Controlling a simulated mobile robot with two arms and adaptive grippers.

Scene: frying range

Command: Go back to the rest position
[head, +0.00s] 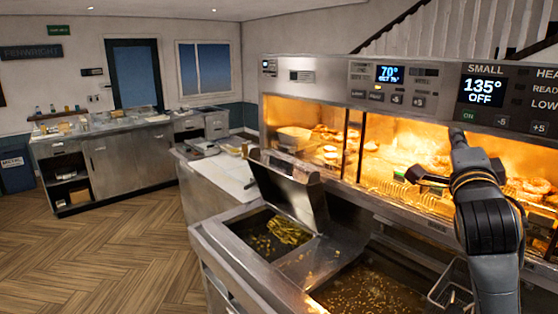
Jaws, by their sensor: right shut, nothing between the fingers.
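My right arm comes in from the lower right and reaches up in front of the warm, lit holding cabinet (310,75). My right gripper (414,174) is small and dark in front of the cabinet opening, with its fingers pointing left. It is shut and holds nothing. Part of it blends into the dark arm links. My left gripper is not in the head view.
Below the cabinet is a fryer (215,238) with oil vats and a raised metal lid (288,188). A wire basket (450,292) sits beside my right arm. A counter (120,160) stands far left. The wooden floor (100,250) at left is clear.

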